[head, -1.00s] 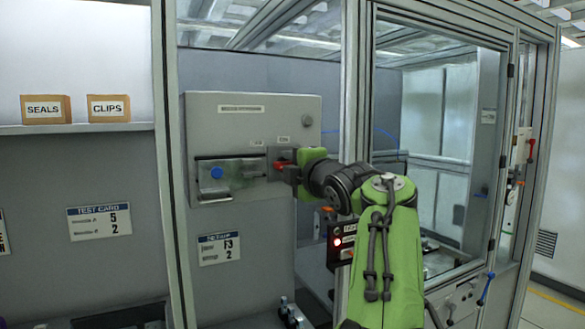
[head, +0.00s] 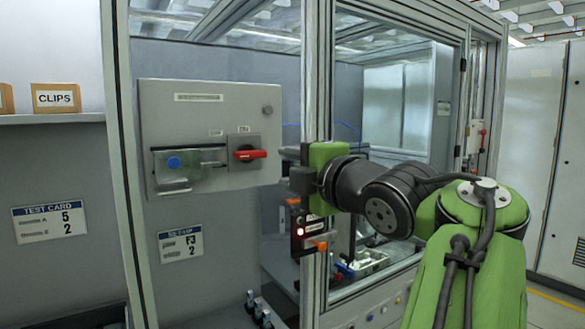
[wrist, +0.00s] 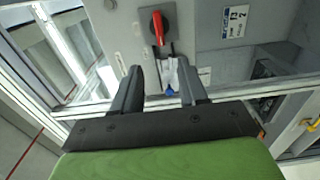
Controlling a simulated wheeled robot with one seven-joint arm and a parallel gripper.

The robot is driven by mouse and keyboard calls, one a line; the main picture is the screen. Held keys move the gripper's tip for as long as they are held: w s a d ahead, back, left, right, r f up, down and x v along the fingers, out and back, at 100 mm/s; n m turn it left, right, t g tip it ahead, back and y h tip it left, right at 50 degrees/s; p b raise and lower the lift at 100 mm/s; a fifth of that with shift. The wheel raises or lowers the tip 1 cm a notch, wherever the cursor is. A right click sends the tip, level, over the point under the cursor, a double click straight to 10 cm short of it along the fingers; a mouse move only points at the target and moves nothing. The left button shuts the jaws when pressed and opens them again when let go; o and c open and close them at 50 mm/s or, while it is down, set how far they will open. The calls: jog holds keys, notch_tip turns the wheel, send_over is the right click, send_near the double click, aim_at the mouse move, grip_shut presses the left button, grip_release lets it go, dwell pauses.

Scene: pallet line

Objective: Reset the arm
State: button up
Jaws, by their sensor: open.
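My arm is green with dark joints and reaches in from the right in the head view. My gripper (head: 298,181) is to the right of the grey control box (head: 205,110) and apart from its red rotary handle (head: 250,154). The handle points right in the head view. In the wrist view my gripper (wrist: 159,82) has its two dark fingers spread with nothing held. The red handle (wrist: 156,27) shows beyond the fingertips, and the clear-covered latch with a blue knob (wrist: 169,91) shows between the fingers.
A metal frame post (head: 317,80) stands right behind my gripper. A glazed door (head: 385,110) is to the right. A shelf with a CLIPS box (head: 55,98) is at the left.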

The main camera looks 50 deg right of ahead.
dwell(0.3)
jog(key=w+a+f+m+g+y+p, duration=0.1)
jog(key=a+f+m+g+y+p, duration=0.2)
jog(key=a+f+m, duration=0.5)
jog(key=a+f+m+g+y+p, duration=0.25)
jog(key=a+f, duration=0.45)
jog(key=a, duration=0.5)
jog(key=s+a+f+m+g+p, duration=0.1)
jog(key=s+a+f+m+g, duration=0.1)
jog(key=s+f, duration=0.3)
jog(key=s+a+f+m+g+p, duration=0.1)
jog(key=s+a+f+m+g, duration=0.1)
jog(key=s+f, duration=0.4)
notch_tip(320, 180, down, 2)
jog(key=shift+s+a+f+g+p, duration=0.1)
jog(key=shift+s+a+g+p, duration=0.3)
jog(key=shift+g, duration=0.75)
